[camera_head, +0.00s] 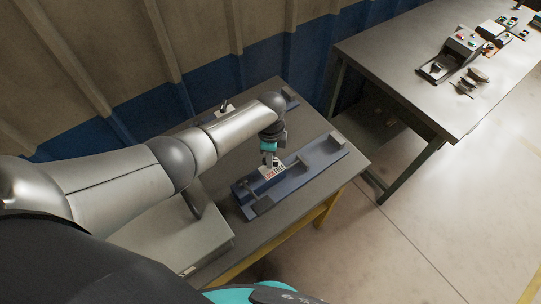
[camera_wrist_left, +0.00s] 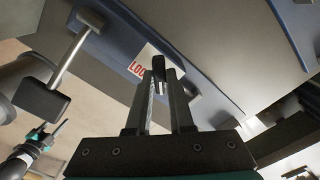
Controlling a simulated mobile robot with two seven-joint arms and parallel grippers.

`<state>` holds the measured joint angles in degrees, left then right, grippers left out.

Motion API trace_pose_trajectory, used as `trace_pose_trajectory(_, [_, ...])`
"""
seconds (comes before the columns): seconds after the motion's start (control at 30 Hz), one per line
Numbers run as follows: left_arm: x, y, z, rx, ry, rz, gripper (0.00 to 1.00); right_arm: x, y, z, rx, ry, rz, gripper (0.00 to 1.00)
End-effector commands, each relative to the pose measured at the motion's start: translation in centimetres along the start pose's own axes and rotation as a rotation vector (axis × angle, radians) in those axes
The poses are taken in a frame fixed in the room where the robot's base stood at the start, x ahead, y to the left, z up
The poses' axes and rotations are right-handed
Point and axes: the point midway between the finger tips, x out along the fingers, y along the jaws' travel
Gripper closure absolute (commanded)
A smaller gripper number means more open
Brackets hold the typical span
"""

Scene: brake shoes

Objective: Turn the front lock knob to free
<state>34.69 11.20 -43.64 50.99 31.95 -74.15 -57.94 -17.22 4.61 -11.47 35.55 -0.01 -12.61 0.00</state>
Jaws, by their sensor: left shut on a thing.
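My left gripper (camera_head: 268,160) reaches down over a blue fixture (camera_head: 318,161) on the grey table. In the left wrist view its two fingers (camera_wrist_left: 160,78) are shut on a small dark lock knob (camera_wrist_left: 158,64). A white label with red letters (camera_wrist_left: 139,67), partly hidden by the fingers, sits beside the knob and begins "LOC". The label (camera_head: 273,171) also shows in the head view. The fingers cover much of the knob, so its exact angle is hard to read. What looks like my right gripper (camera_wrist_left: 45,140) shows small at the lower left of the wrist view.
The grey table (camera_head: 345,177) has yellow legs. A bar with a dark block-shaped end (camera_wrist_left: 41,99) stands out from the fixture near my fingers. Another workbench (camera_head: 398,60) with several parts stands at the right, across open floor.

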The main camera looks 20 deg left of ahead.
Motion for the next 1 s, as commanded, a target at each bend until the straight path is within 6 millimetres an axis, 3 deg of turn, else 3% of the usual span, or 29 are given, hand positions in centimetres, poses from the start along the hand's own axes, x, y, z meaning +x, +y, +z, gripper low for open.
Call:
trace_pose_trajectory(0.47, [-0.08,-0.13,0.20,-0.016,-0.004,-0.002,1.00,-0.05,0.01,-0.03,0.001,0.000,0.000,0.50])
trace_pose_trajectory(0.5, [-0.08,-0.13,0.19,-0.016,-0.004,-0.002,0.76,-0.05,0.01,-0.04,0.001,0.000,0.000,0.50])
trace_pose_trajectory(0.73, [-0.05,-0.07,0.09,-0.013,-0.002,-0.001,0.50,-0.05,0.00,-0.04,0.001,0.000,0.000,0.50])
trace_pose_trajectory(1.0, [-0.12,-0.03,0.03,-0.011,-0.001,-0.001,0.50,-0.09,0.00,-0.04,0.001,0.000,0.000,0.50])
